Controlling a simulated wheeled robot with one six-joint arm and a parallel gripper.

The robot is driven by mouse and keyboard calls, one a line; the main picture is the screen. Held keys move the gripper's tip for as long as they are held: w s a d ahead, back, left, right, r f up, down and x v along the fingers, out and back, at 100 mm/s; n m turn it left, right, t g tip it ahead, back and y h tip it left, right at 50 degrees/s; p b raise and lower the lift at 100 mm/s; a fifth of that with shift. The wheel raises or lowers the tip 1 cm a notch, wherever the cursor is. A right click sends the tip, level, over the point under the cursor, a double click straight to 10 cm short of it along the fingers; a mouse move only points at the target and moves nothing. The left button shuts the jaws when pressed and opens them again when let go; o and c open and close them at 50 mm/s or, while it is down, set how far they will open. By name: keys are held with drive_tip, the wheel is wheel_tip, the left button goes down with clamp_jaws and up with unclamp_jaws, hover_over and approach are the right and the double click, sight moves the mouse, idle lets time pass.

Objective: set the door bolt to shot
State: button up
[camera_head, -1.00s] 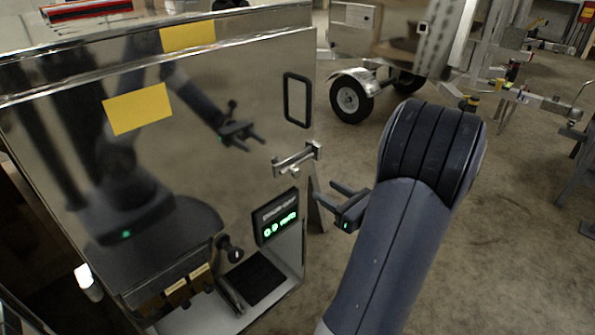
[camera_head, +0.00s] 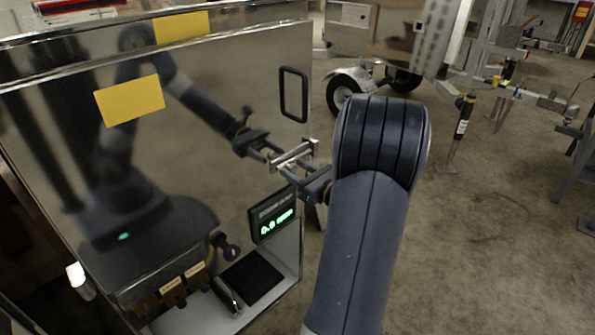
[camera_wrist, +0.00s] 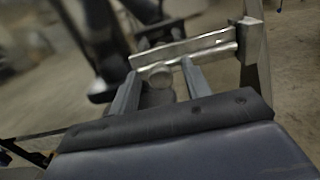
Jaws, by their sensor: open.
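The door bolt (camera_head: 294,155) is a bright metal slide near the right edge of the shiny door panel, below a black pull handle (camera_head: 294,94). In the wrist view the bolt's flat bar (camera_wrist: 190,45) runs across, with a round knob (camera_wrist: 159,76) below it. My gripper (camera_head: 283,168) is at the bolt, its jaws open. In the wrist view, my gripper (camera_wrist: 160,68) has one finger on each side of the knob, with gaps visible. I cannot tell whether either finger touches it. The bolt's right end meets a metal upright; its engagement is unclear.
A display with green digits (camera_head: 274,219) hangs below the bolt. A black round knob (camera_head: 230,251) and a shelf with a black pad (camera_head: 253,277) lie lower. The mirrored panel reflects my arm. Open floor (camera_head: 480,220) lies to the right.

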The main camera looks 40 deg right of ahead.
drive_tip(key=shift+c, duration=0.5)
clamp_jaws()
drive_tip(key=shift+w+d+p, duration=0.1)
drive_tip(key=shift+d+p, duration=0.25)
drive_tip(key=shift+d, duration=1.6)
drive_tip(key=shift+o, duration=0.5)
unclamp_jaws()
drive_tip(key=s+d+p, duration=0.1)
drive_tip(key=s+p, duration=0.1)
drive_tip(key=s, duration=0.8)
drive_tip(key=shift+s, duration=0.4)
